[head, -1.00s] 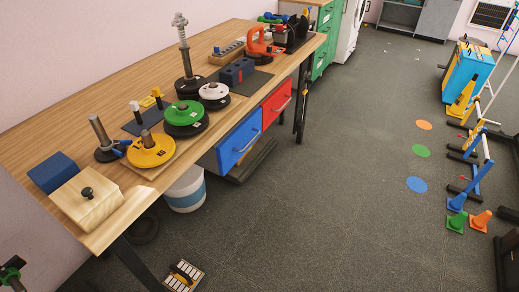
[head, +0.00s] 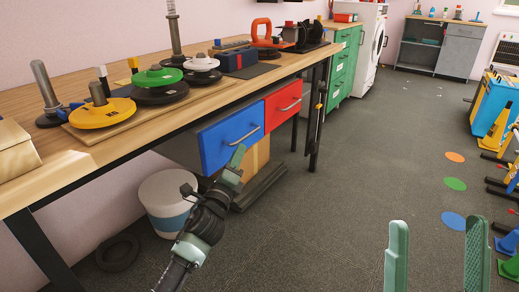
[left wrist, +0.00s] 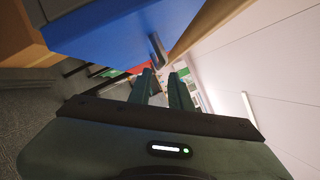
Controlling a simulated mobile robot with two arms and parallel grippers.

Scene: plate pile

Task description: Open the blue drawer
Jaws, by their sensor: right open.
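The blue drawer (head: 214,148) sits under the wooden workbench, left of the red drawer, and looks shut. Its grey bar handle (head: 245,135) is on its front. My left gripper (head: 239,154) is just in front of the blue drawer's lower right part, below the handle. In the left wrist view the blue front (left wrist: 115,32) and its handle (left wrist: 157,48) are above the left gripper's fingers (left wrist: 160,82), which are apart with nothing between them. My right gripper (head: 437,250) is open and empty over the floor at the lower right.
The red drawer (head: 283,104) is beside the blue one. A white bucket (head: 163,196) stands under the workbench (head: 130,128), near a dark ring (head: 117,253) on the floor. Weight plates stand on top.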

